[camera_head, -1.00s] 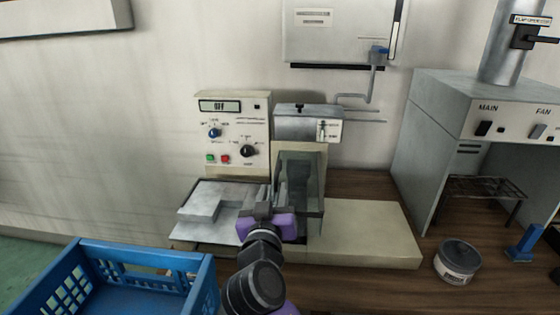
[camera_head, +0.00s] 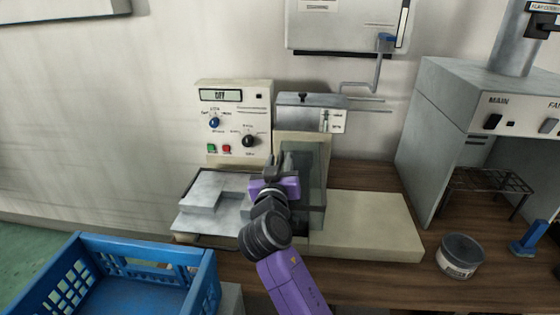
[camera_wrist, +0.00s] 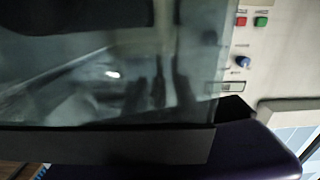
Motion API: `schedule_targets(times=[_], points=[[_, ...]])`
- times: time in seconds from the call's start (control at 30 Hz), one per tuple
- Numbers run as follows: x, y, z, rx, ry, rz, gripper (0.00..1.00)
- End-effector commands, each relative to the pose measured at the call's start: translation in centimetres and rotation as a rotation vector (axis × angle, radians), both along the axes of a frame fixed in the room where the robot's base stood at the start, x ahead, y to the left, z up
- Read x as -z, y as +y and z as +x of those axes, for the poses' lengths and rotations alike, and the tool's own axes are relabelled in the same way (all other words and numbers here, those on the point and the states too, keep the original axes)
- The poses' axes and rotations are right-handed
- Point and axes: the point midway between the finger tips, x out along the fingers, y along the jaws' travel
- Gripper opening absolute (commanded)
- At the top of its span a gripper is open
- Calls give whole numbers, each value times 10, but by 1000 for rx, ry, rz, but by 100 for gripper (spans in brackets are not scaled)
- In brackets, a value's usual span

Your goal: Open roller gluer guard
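The roller gluer (camera_head: 365,225) stands on the wooden bench, with a cream base and a grey feed bed at its left. Its guard (camera_head: 317,185) is a see-through panel on the middle of the machine, below the grey head box, and looks lowered. My gripper (camera_head: 275,164), purple at its base, is at the guard's left side, with its dark fingers pointing up and away. Contact cannot be told. In the wrist view, the glossy guard (camera_wrist: 100,80) fills most of the left, with a dark edge strip below; dark finger-like shapes show in it. The finger gap is unclear.
The control panel (camera_head: 234,122) behind reads OFF and has knobs plus green and red buttons. A blue crate (camera_head: 150,252) stands at the lower left. A round tin (camera_head: 460,257) and a grey hooded unit (camera_head: 440,125) are at the right.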

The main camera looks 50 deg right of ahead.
Motion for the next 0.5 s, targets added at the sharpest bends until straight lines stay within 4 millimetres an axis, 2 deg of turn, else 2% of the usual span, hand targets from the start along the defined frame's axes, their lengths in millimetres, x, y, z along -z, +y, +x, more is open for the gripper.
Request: schedule_targets(times=[0.2,0.37,0.5], points=[[0,0,0,0,0,0,31],[0,0,0,0,0,0,0],[0,-1,0,1,1,-1,0]])
